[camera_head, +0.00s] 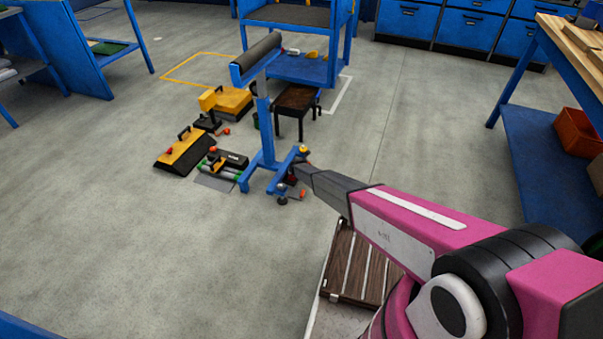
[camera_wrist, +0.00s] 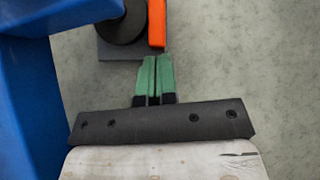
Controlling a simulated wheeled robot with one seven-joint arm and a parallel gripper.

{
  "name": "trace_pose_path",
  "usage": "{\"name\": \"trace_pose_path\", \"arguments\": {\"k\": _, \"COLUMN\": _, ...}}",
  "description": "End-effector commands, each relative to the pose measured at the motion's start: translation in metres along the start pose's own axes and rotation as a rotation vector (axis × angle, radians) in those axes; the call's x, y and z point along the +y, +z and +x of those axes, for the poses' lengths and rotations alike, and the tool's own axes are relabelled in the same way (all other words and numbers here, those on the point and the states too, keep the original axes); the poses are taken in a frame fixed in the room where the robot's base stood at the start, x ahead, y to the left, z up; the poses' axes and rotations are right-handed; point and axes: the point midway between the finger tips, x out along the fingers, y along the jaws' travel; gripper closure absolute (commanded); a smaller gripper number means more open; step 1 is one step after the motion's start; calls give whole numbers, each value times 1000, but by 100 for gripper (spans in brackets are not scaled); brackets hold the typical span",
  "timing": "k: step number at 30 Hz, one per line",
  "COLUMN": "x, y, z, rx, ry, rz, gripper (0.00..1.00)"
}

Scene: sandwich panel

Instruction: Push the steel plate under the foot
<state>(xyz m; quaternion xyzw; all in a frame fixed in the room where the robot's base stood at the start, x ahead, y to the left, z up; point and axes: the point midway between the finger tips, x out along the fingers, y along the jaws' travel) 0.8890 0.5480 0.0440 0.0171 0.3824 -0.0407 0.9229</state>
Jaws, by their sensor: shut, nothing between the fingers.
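In the wrist view my gripper (camera_wrist: 153,60) has its two green fingers pressed together, empty. The fingertips are at the near edge of the dark grey steel plate (camera_wrist: 112,53), just below an orange piece (camera_wrist: 157,24) at the plate's right side. The round black foot (camera_wrist: 122,27) overlaps the plate from above, left of the orange piece. I cannot tell whether the foot presses on the plate. In the head view the blue roller stand (camera_head: 267,140) stands upright. My arm reaches its right front leg, where the fingertips are hard to make out.
A blue stand part (camera_wrist: 25,90) fills the left of the wrist view, close to my gripper. Yellow-and-black ramps (camera_head: 184,152) and a dark bench (camera_head: 297,98) stand near the stand. Open floor (camera_head: 130,240) lies to the left.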

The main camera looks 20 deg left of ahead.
Motion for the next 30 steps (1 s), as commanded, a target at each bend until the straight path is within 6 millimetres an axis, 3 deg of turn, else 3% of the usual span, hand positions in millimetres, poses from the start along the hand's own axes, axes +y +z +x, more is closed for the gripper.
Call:
{"name": "trace_pose_path", "arguments": {"k": 19, "x": 1, "y": 16, "z": 16, "rx": -1, "ry": 1, "rz": -1, "gripper": 100}}
{"name": "trace_pose_path", "arguments": {"k": 30, "x": 0, "y": 15, "z": 14, "rx": 0, "ry": 0, "rz": -1, "gripper": 100}}
